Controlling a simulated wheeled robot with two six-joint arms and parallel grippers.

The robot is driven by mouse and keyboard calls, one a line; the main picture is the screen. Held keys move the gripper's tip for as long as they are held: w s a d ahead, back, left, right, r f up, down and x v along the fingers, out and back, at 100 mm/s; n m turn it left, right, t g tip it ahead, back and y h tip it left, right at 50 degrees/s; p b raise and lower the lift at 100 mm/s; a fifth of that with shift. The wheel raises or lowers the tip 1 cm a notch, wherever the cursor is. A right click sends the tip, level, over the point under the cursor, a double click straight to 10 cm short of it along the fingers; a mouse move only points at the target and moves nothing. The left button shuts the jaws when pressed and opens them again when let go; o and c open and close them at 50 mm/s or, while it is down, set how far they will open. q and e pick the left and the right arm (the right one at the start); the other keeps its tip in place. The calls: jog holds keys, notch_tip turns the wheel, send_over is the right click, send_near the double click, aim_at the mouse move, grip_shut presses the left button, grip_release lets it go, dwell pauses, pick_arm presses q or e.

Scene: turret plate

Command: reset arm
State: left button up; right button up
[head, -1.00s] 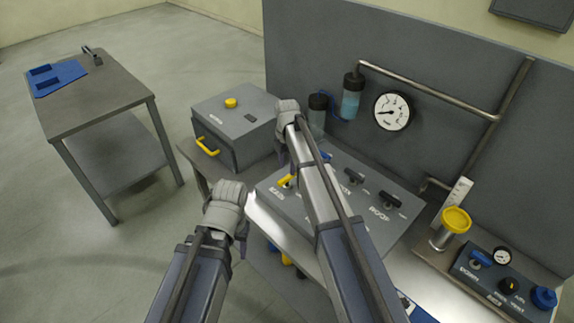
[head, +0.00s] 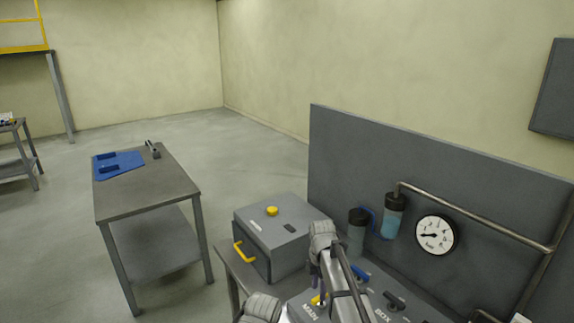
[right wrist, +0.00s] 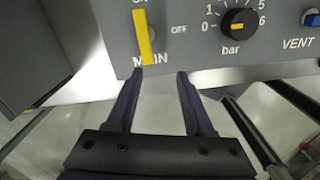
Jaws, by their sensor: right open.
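My right gripper (right wrist: 156,75) is open and empty in the right wrist view. Its two dark fingers point at the lower edge of a grey control panel (right wrist: 185,58). The yellow MAIN lever (right wrist: 144,38) stands upright just beyond the fingertips, apart from them as far as I can tell. An OFF label is to its right. Only a grey joint of my left arm shows at the bottom edge; the left gripper is out of sight.
A grey box (head: 280,240) with a yellow handle stands left of my right arm. A backboard (head: 345,160) with a gauge (head: 436,235) and pipes rises behind. A side table (head: 150,200) holds a blue mat (head: 120,170). The floor between the tables is clear.

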pick_arm(q)
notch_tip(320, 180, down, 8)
jog(key=b, duration=0.7)
pick_arm(e)
jog(key=s+a+f+m, duration=0.2)
jog(key=s+m, duration=0.4)
jog(key=s, duration=0.2)
jog(key=s+a+f+m, duration=0.2)
jog(key=s+m, duration=0.4)
jog(key=s, duration=0.3)
jog(key=s+a+f+m+h, duration=0.1)
jog(key=s+a+f+m, duration=0.1)
jog(key=s+f+m, duration=0.2)
jog(key=shift+s+m, duration=1.2)
jog(key=shift+s, duration=1.2)
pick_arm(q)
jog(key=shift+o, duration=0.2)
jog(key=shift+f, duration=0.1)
